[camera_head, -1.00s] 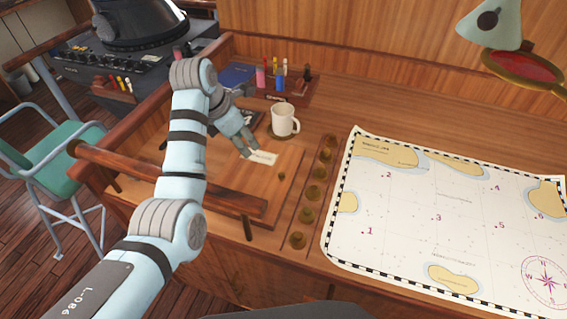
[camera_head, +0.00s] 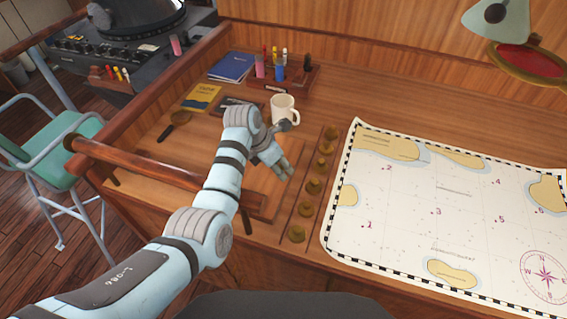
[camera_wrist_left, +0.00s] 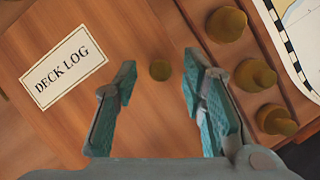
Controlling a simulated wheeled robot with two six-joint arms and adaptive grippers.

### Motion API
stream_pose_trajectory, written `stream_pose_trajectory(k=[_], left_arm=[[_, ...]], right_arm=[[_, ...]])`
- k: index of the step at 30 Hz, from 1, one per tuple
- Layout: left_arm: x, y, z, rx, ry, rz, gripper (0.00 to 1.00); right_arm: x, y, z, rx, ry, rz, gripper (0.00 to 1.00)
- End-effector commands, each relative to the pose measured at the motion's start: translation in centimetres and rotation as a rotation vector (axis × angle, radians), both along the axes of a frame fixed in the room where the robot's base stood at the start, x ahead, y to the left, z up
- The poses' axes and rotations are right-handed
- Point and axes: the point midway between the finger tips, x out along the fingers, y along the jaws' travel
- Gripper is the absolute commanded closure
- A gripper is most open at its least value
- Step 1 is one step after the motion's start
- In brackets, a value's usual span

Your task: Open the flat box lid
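The flat box lid (camera_head: 262,192) is a brown wooden panel lying flat and closed in the desk top, partly covered by my left arm in the head view. In the left wrist view the lid (camera_wrist_left: 60,125) carries a white "DECK LOG" label (camera_wrist_left: 64,68) and a small round brass-coloured knob (camera_wrist_left: 160,70). My left gripper (camera_head: 286,172) is over the right part of the lid, pointing down. In the wrist view it (camera_wrist_left: 159,64) is open, and the knob shows between the fingertips, apart from both. The knob and label are hidden in the head view. My right gripper is not in view.
A row of brass-coloured knobs (camera_head: 313,186) stands just right of the lid. A white mug (camera_head: 283,108) stands behind it. A chart (camera_head: 430,210) covers the right side. A wooden rail (camera_head: 140,163) runs along the left front. A yellow book (camera_head: 202,97) lies at the back left.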

Motion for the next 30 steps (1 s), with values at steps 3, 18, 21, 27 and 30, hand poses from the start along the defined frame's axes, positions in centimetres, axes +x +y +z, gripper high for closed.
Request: stream_pose_trajectory(k=[3,18,21,27,30], left_arm=[[0.0,-0.1,0.0,0.0,0.0,-0.002,0.72],[0.0,-0.1,0.1,-0.003,0.0,-0.003,1.0],[0.0,-0.1,0.3,-0.014,0.004,-0.003,1.0],[0.2,0.4,1.6,-0.08,0.025,-0.002,1.0],[0.3,0.8,2.7,-0.136,0.043,-0.002,1.0]], right_arm=[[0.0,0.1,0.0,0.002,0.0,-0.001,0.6],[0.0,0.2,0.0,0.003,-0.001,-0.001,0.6],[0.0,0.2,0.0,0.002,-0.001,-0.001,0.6],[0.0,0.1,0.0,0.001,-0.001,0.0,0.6],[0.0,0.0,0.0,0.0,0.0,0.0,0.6]])
